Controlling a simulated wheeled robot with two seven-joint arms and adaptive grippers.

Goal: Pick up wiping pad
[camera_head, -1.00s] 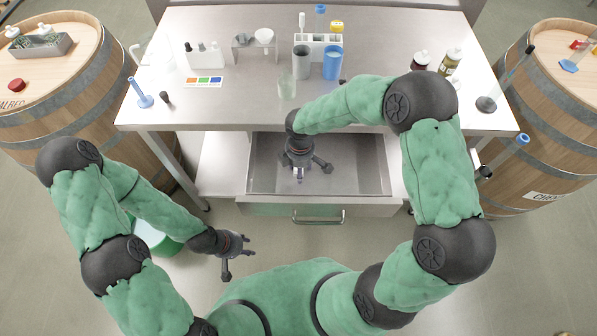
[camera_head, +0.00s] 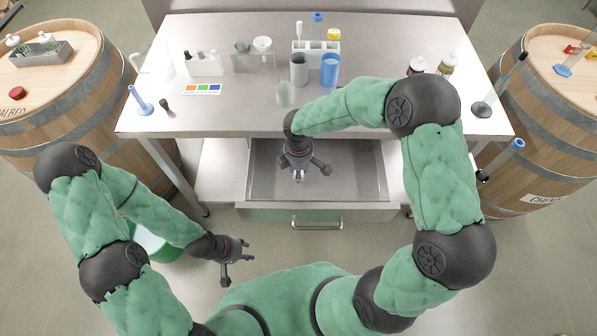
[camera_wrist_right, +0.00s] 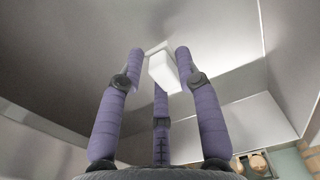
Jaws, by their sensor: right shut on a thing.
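The wiping pad (camera_wrist_right: 163,73) is a small white block in the right wrist view, between the fingertips of my right gripper (camera_wrist_right: 162,66). The gripper's purple fingers are shut on it. In the head view, my right gripper (camera_head: 299,175) points down into the open steel drawer (camera_head: 268,214); the pad is hard to make out there. The wrist view shows the drawer's bare grey walls around the fingers. My left gripper (camera_head: 238,262) has its fingers spread, empty, to the lower left in front of the drawer.
The steel table (camera_head: 215,115) above the drawer carries a blue cup (camera_head: 330,69), a grey cup (camera_head: 299,69), a glass beaker (camera_head: 285,94) and several bottles. Wooden barrels (camera_head: 45,105) (camera_head: 555,115) flank it. A green-and-white bucket (camera_head: 150,240) stands behind my left forearm.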

